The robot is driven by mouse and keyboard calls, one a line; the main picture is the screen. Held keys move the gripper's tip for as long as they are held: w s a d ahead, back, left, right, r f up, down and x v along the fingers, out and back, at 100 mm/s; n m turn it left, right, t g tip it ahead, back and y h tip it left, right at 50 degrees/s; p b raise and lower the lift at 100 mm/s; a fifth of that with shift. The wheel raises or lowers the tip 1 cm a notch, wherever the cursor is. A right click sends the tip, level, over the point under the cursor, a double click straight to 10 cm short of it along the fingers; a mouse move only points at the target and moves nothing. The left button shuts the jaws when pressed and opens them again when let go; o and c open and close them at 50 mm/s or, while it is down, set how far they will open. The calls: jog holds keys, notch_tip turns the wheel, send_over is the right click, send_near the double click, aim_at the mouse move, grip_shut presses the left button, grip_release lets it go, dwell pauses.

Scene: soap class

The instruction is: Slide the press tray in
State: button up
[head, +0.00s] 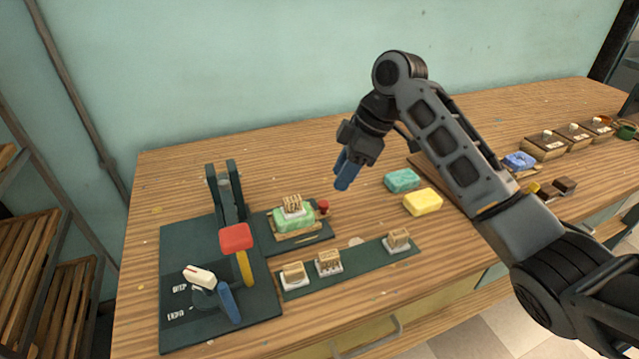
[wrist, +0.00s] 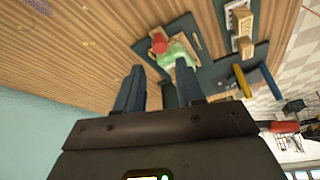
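The press (head: 225,187) has a dark upright frame on a dark base (head: 180,335). My gripper (head: 343,183) is above the table, right of and behind the tray, apart from it. In the wrist view my gripper (wrist: 158,84) is open and empty, with the red knob (wrist: 158,43) and green soap (wrist: 175,54) beyond its fingers.
Several stamps lie on a green strip (head: 360,266) in front. Teal (head: 402,180) and yellow (head: 422,202) soaps lie to the right.

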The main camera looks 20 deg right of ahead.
aim_at(325, 203)
jog(key=shift+x, duration=3.9)
jog(key=shift+c, duration=0.4)
grip_shut()
